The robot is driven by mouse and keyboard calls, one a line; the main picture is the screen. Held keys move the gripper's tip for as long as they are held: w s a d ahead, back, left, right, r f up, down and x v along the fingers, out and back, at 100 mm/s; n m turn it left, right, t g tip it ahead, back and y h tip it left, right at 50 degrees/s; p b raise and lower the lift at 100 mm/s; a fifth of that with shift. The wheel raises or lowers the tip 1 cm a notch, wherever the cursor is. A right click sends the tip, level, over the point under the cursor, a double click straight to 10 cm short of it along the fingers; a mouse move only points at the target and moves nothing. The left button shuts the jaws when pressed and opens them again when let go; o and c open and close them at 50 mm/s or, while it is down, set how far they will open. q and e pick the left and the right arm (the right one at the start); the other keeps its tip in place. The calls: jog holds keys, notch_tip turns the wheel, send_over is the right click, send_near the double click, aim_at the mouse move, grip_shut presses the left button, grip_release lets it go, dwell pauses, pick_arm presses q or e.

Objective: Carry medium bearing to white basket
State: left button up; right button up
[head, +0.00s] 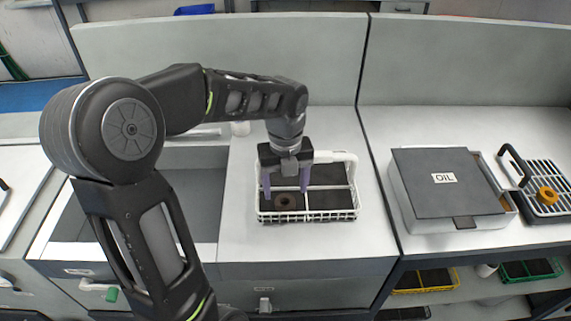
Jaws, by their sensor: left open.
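The white basket (309,216) stands on the counter in the middle, with dark-floored compartments and a white handle at its back right. Nothing shows between the fingers. My right gripper is not in view.
A grey box marked OIL (447,181) stands to the right. Beyond it, an orange ring (546,195) lies on a wire rack (555,176). A sink-like recess (190,205) is left of the basket. Yellow (425,281) and green (531,270) baskets sit on a lower shelf.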

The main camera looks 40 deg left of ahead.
aim_at(285, 204)
pick_arm(q)
notch_tip(285, 204, up, 7)
jog(key=shift+r, duration=0.2)
dwell(1.9)
